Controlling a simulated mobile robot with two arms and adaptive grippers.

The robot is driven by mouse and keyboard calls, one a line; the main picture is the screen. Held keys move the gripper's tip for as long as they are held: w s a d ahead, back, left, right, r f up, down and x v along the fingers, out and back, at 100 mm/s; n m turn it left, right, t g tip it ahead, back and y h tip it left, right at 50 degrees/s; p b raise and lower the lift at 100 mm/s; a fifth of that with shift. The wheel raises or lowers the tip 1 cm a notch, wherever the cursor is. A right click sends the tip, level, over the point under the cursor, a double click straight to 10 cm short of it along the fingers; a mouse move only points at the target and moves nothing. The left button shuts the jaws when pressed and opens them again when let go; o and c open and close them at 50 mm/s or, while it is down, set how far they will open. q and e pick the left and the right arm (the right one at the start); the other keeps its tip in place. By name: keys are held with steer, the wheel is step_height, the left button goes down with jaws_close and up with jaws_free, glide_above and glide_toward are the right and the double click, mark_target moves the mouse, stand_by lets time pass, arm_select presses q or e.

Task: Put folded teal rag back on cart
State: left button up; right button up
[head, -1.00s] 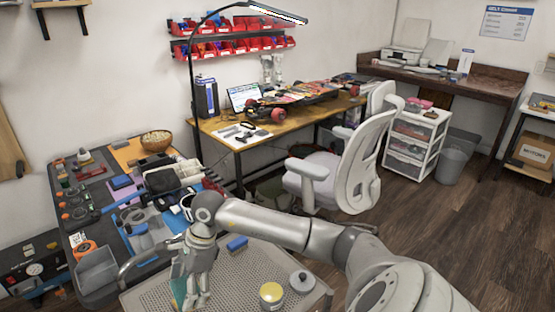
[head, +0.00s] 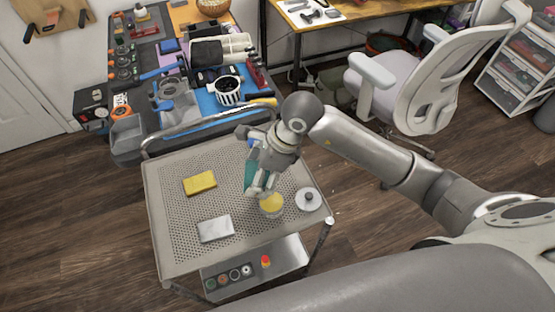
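The teal rag (head: 250,176) shows as a small folded patch at the fingers of my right gripper (head: 262,184). The gripper points down over the middle of the grey perforated cart top (head: 180,224) and looks shut on the rag. The fingers hide part of the rag, and I cannot tell whether its lower edge touches the cart. My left gripper is not in view.
On the cart are a yellow sponge (head: 200,183), a whitish block (head: 215,229), a yellow-topped jar (head: 271,205) and a round grey lidded tin (head: 308,199). A cluttered workbench (head: 140,150) stands behind. The cart's left rear is clear.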

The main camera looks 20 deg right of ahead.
steer(key=w+d+f, duration=0.1)
steer(key=w+f, duration=0.1)
steer(key=w+d+f+p, duration=0.1)
steer(key=w+d+f, duration=0.3)
steer(key=w+f, duration=0.1)
steer(key=shift+w+d+p, duration=0.1)
steer(key=shift+p, duration=0.25)
steer(key=shift+w+d+f, duration=0.2)
steer(key=shift+w+f, duration=0.05)
steer(key=shift+f, duration=0.05)
steer(key=shift+w+d+f, duration=0.15)
steer(key=shift+f, duration=0.15)
step_height(320, 180, down, 3)
steer(key=shift+r+p, duration=0.2)
steer(key=shift+p, duration=0.45)
steer(key=shift+f, duration=0.15)
steer(key=shift+f, duration=0.1)
